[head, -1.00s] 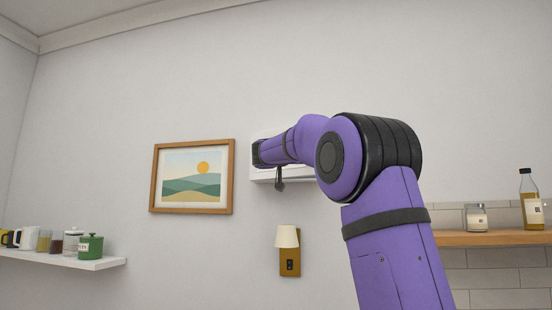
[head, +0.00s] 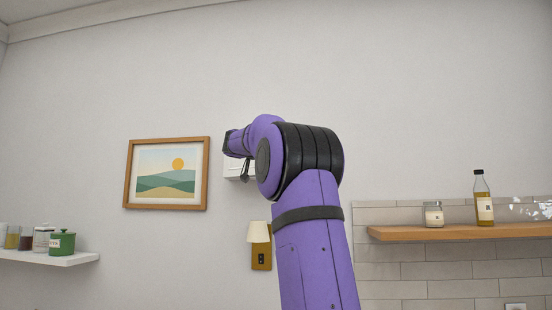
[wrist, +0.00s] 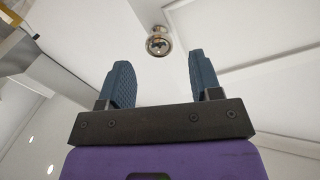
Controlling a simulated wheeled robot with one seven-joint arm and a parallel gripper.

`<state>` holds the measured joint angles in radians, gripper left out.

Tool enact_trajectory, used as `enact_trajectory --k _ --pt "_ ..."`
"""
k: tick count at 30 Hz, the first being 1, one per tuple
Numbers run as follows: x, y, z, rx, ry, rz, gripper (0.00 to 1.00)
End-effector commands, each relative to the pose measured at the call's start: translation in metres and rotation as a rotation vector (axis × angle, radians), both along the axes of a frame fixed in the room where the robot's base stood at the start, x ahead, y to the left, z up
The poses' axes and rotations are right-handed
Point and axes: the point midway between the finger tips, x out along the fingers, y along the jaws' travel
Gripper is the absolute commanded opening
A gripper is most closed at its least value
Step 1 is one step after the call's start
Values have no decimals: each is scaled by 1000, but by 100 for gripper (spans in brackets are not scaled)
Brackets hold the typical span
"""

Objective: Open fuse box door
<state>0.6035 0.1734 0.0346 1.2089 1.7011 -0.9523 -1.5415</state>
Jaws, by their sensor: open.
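The fuse box (head: 232,172) is a white box on the wall in the head view, right of the framed picture. My purple arm covers most of it, so its door cannot be made out there. In the wrist view my gripper (wrist: 158,60) shows two blue fingers, apart and with nothing between them. Beyond the fingertips a round metal knob (wrist: 158,44) stands out from a pale surface, roughly in line with the gap. The fingers do not appear to touch it. I cannot tell for sure that this surface is the fuse box door.
A framed landscape picture (head: 126,176) hangs left of the box, and a wall lamp (head: 259,232) sits below it. A white shelf (head: 70,260) with jars is at left. A wooden shelf (head: 450,233) with a jar and bottle is at right.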

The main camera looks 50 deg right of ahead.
Motion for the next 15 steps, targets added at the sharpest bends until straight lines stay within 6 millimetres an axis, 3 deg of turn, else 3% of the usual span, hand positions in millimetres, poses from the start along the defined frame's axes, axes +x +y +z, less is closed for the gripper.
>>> enact_trajectory --k 6,15 --pt "3 -34 -1 0 0 -1 58" --pt "3 -50 0 0 0 0 58"
